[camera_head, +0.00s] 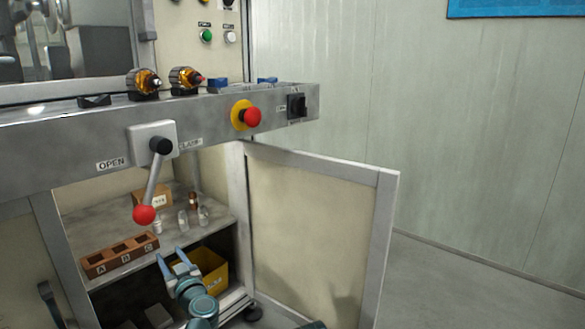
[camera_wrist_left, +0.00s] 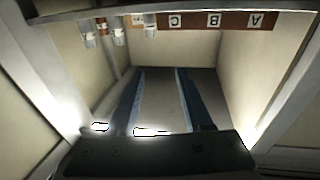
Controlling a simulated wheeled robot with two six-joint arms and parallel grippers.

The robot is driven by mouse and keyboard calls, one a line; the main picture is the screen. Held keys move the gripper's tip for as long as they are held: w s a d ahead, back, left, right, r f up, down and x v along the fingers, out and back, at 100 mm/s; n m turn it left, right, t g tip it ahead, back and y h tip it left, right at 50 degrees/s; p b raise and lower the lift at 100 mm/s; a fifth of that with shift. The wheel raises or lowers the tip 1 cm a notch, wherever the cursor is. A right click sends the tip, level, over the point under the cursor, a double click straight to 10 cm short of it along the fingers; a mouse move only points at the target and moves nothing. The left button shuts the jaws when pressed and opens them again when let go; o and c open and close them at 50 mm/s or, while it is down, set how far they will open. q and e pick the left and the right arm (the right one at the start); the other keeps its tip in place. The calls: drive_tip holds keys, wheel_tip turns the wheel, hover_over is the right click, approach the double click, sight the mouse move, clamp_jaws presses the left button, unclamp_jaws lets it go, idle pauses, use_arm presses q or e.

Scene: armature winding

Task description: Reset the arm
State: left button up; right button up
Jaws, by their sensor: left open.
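My left gripper (camera_head: 172,256) is at the opening of the cabinet under the machine, in front of the shelf's front edge. Its two blue fingers are spread with nothing between them; they also show in the left wrist view (camera_wrist_left: 158,75). The brown rack (camera_head: 120,255) marked A, B, C lies on the shelf (camera_head: 95,218), to the left of the gripper. The rack appears upside down at the top of the wrist view (camera_wrist_left: 232,20). My right gripper does not show.
Several small vials (camera_head: 183,220) and a cardboard box (camera_head: 152,197) stand on the shelf. A yellow bin (camera_head: 213,268) sits below. A lever with a red knob (camera_head: 145,214) hangs above the opening. The open cabinet door (camera_head: 310,220) stands at right.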

use_arm(q)
drive_tip(key=w+d+f+m+t+h, duration=0.2)
drive_tip(key=w+d+m+t+h, duration=0.15)
drive_tip(key=d+m+h, duration=0.7)
drive_tip(key=s+d+f+g+h, duration=0.1)
drive_tip(key=d+f+g+h, duration=0.4)
drive_tip(key=d, duration=0.5)
drive_tip(key=s+f+g, duration=0.6)
drive_tip(key=s+f, duration=0.2)
drive_tip(key=f, duration=0.3)
drive_tip(key=s+a+f+n+g+y, duration=0.1)
drive_tip(key=s+a+f+g+y, duration=0.15)
drive_tip(key=s, duration=0.35)
drive_tip(key=s+a+f+n+g+y, duration=0.2)
drive_tip(key=s+a+g, duration=0.15)
drive_tip(key=s, duration=0.35)
drive_tip(key=s+d+r+m+g+p, duration=0.1)
drive_tip(key=s+d+r+m+p, duration=0.15)
drive_tip(key=d+r+p, duration=0.5)
drive_tip(key=s+d+r+m+g+p, duration=0.1)
drive_tip(key=s+d+r+m+p, duration=0.15)
drive_tip(key=d+r+p, duration=0.5)
drive_tip(key=a+r+p, duration=0.3)
drive_tip(key=r+p, duration=3.4)
drive_tip(key=p, duration=0.1)
drive_tip(key=shift+r+n+y+p, duration=0.3)
drive_tip(key=shift+r+n, duration=0.05)
drive_tip(key=shift+o, duration=0.3)
drive_tip(key=shift+t, duration=0.25)
drive_tip(key=shift+f, duration=0.1)
